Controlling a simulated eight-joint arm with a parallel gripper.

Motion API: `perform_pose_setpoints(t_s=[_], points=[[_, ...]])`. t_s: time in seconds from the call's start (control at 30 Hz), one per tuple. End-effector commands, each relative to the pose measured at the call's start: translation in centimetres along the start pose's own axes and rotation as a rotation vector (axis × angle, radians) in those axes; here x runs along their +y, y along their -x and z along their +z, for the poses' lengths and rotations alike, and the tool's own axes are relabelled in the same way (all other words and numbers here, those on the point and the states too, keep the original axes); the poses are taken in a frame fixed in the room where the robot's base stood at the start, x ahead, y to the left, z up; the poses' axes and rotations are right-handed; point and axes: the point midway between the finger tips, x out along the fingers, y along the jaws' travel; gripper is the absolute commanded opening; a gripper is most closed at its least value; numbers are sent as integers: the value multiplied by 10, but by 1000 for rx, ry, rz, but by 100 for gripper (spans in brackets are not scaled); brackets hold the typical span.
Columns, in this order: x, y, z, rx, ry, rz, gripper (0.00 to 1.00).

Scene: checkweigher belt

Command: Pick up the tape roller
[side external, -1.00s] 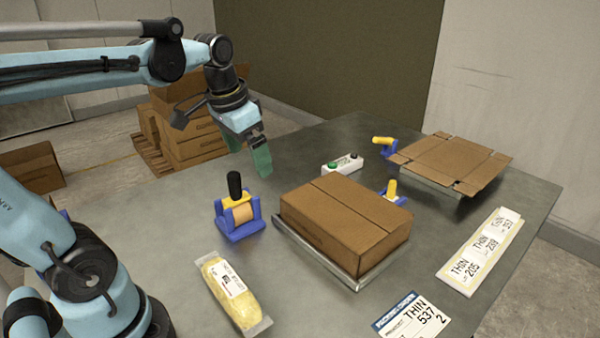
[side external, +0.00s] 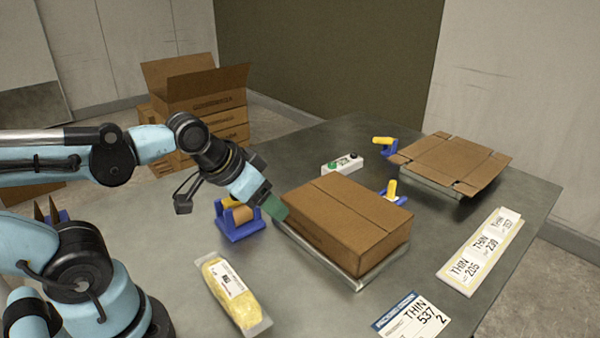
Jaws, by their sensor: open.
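The tape roller (side external: 238,226) is a blue frame with a tan-orange roll and a yellow part. My gripper (side external: 275,208) is open, tilted down to the right, with green fingers.
The closed carton (side external: 350,213) sits on a metal plate (side external: 352,281). A flat carton (side external: 450,160), two blue-and-yellow devices (side external: 384,147) (side external: 391,191), a button box (side external: 343,164), label strips (side external: 480,250), a packing sheet (side external: 410,315) and a yellow package (side external: 234,290) surround it.

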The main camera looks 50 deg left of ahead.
Motion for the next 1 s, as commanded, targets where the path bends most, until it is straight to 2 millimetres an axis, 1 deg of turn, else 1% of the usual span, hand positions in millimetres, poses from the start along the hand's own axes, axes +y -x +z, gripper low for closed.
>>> perform_pose_setpoints(t_s=[0.07, 0.17, 0.27, 0.4, 0.5, 0.6, 0.7, 0.83, 0.93, 1.0], points=[[-9, 3, -6, -29, -33, -12, 61], [-29, 10, -17, -101, -121, -25, 61], [-56, 20, -29, -198, -240, -14, 61], [-96, 37, -42, -321, -412, 55, 61], [-123, 48, -47, -382, -522, 129, 61], [-144, 58, -50, -415, -610, 203, 61], [-158, 65, -50, -429, -673, 258, 61], [-165, 68, -50, -434, -715, 296, 61], [-165, 63, -46, -434, -724, 304, 61], [-164, 55, -42, -434, -725, 303, 61]])
